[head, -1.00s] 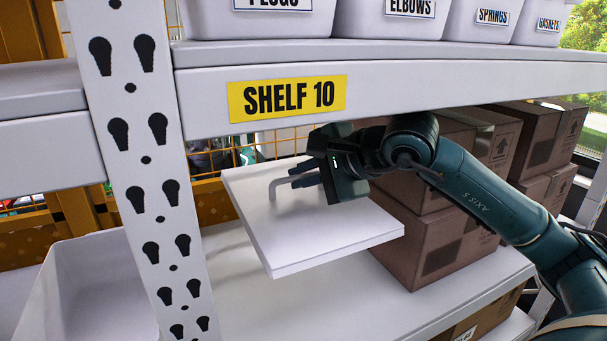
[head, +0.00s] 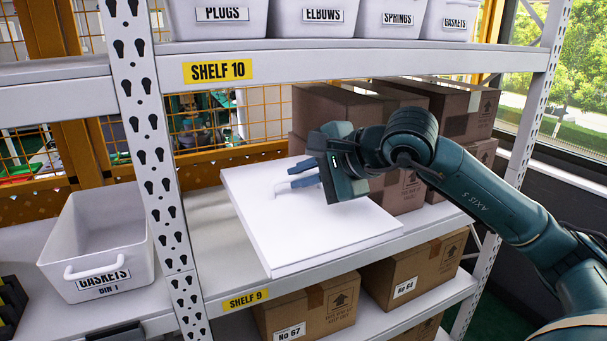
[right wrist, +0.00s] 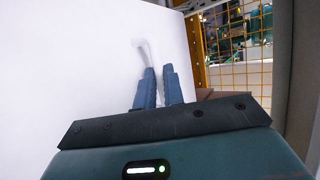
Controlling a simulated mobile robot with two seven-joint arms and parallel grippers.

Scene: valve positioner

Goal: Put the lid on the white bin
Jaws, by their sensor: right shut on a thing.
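The white lid (head: 325,232) is a flat square panel held above the lower shelf, with its handle on its upper face. My right gripper (head: 299,178) is shut on the lid's handle; the right wrist view shows the blue fingers (right wrist: 158,88) closed around it, with the lid (right wrist: 75,70) filling the left. An open, empty white bin (head: 100,248) labelled "GASKETS BIN 1" stands on the same shelf level to the left, beyond the perforated upright. The lid is well apart from it. My left gripper is not in view.
A perforated shelf upright (head: 150,150) stands between lid and bin. The upper shelf beam (head: 350,62) carries labelled bins above. Cardboard boxes (head: 405,190) sit behind and right of the lid. A black object (head: 10,305) lies left of the bin.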

